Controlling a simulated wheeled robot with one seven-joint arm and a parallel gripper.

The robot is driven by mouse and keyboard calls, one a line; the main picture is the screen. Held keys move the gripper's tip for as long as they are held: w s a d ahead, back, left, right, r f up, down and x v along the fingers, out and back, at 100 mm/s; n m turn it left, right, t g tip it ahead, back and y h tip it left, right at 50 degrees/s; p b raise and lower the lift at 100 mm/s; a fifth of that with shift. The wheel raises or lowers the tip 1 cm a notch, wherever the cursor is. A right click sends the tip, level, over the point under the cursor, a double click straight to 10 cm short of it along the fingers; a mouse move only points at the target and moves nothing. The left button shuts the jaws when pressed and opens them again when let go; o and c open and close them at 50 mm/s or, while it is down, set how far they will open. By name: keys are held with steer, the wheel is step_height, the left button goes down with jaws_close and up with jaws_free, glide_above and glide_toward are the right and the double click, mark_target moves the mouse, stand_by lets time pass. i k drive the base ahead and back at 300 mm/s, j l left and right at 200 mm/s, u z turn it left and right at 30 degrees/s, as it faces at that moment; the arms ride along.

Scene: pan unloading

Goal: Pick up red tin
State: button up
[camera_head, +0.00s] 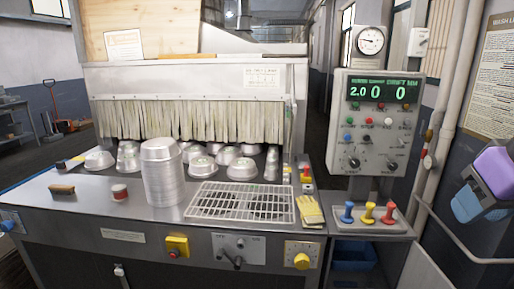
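A wooden brush (61,189) lies left of the tin. Several metal pans (243,169) sit behind, near a strip curtain (190,119). A wire rack (240,214) and yellow gloves (310,211) lie to the right. The counter in front of the tin is clear.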

mark_target(120, 191)
steer(key=u, duration=1.3)
steer(key=i+j+z, duration=0.35)
steer(key=i+j, duration=1.8)
steer(key=i, duration=0.05)
